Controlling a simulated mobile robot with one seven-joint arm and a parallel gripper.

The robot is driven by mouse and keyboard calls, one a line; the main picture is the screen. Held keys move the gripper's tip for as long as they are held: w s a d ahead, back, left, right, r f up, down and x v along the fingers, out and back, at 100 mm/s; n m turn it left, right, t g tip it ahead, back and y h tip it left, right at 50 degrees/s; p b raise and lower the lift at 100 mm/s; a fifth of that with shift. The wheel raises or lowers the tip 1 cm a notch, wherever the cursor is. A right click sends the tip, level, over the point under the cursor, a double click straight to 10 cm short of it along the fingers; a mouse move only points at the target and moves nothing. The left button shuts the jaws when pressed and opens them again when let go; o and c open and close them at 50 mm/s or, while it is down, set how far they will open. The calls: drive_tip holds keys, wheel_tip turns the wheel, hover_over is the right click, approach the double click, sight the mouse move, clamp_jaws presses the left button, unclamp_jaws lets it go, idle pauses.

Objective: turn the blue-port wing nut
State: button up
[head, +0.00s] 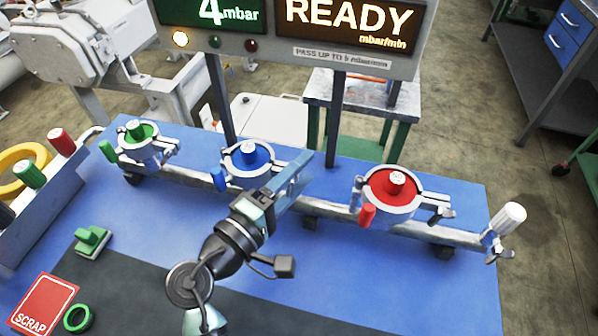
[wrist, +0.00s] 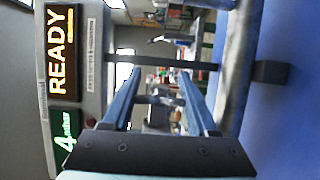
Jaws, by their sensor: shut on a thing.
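The blue port (head: 248,160) is a blue round cap in a silver clamp ring on the manifold pipe, with a small blue handle at its left. Its wing nut is on the right side of the clamp, mostly hidden behind my gripper (head: 301,163). My gripper reaches up and right from the lower middle, its blue fingers at the clamp's right side. In the wrist view my gripper (wrist: 158,78) has its fingers apart, with a small grey shape, hard to make out, between them. It is shut on the wing nut.
The green port (head: 142,137) stands left and the red port (head: 391,190) right on the same pipe. A display (head: 290,30) reading READY stands behind on two posts. A rack (head: 40,210), a green-handled block (head: 92,241) and a scrap card (head: 43,305) lie left. The front right mat is clear.

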drive_tip(key=m, duration=0.1)
drive_tip(key=m+y, duration=0.1)
drive_tip(key=m, duration=0.1)
drive_tip(key=m+g+y, duration=0.1)
drive_tip(key=m, duration=0.1)
drive_tip(key=shift+a+f, duration=0.1)
drive_tip(key=shift+f, duration=0.2)
idle(0.5)
drive_tip(key=o, duration=1.4)
drive_tip(key=v, duration=1.3)
drive_tip(key=shift+r, duration=0.1)
